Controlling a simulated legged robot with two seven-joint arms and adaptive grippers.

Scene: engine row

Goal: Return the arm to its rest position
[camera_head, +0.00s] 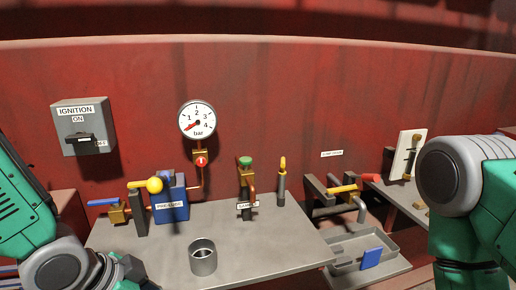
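My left arm (22,205) comes in at the left edge. Its green and grey links bend down to the bottom left corner, and no fingers of the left gripper show. My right arm (478,195) fills the right edge, with a large grey joint at the top and green links running down out of the picture. My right gripper is outside the view too. Neither visible arm part can be seen holding anything.
A grey bench (265,245) carries a metal cup (203,258), a blue pre-lube unit (170,203), a green-topped valve (246,175) and a yellow-handled tool (282,180). A gauge (197,120) and ignition box (83,128) are on the red wall. A tray (385,245) holds a blue block (371,258).

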